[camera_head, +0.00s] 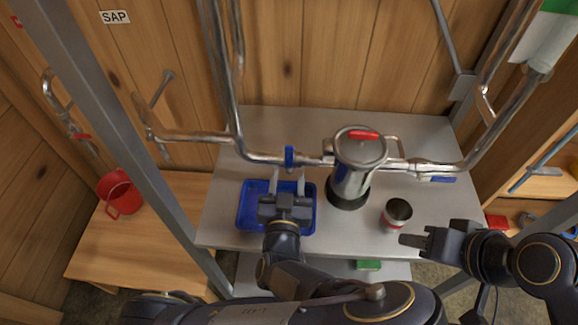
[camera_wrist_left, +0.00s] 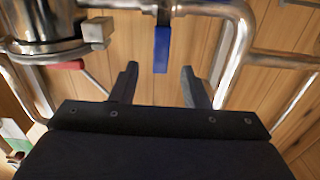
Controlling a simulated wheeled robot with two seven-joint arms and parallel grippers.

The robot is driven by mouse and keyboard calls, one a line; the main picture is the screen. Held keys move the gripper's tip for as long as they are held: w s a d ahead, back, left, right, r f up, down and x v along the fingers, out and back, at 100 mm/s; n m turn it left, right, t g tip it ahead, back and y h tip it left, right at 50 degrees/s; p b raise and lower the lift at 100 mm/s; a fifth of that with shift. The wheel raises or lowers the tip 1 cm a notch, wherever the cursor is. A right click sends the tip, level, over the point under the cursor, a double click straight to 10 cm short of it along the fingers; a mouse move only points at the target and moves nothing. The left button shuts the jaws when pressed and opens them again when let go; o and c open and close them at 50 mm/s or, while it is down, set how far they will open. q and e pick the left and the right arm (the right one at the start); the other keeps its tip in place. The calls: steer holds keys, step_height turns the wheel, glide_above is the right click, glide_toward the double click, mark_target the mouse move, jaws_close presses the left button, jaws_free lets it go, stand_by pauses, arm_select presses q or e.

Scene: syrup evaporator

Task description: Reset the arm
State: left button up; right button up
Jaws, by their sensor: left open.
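My left gripper (camera_head: 288,173) is over the blue tray, with its two fingers apart and pointing at the pipe behind. In the left wrist view the open fingers (camera_wrist_left: 159,68) have nothing between them. A blue valve handle (camera_wrist_left: 161,48) hangs from the pipe beyond the fingertips. The same blue handle (camera_head: 289,156) shows just past the fingers in the head view, and I cannot tell the exact gap. My right gripper (camera_head: 405,240) is at the right, near the front edge of the grey table, below the metal cup. Its fingers are too small to judge.
A blue tray (camera_head: 243,222) lies on the grey table (camera_head: 432,135). A steel canister with a red handle (camera_head: 357,162) and a metal cup (camera_head: 396,212) stand to its right. Pipes run across behind. A red bucket (camera_head: 118,190) is on the wooden bench. A grey post (camera_head: 125,140) stands left.

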arm_select(q)
steer(key=shift+s, duration=1.05)
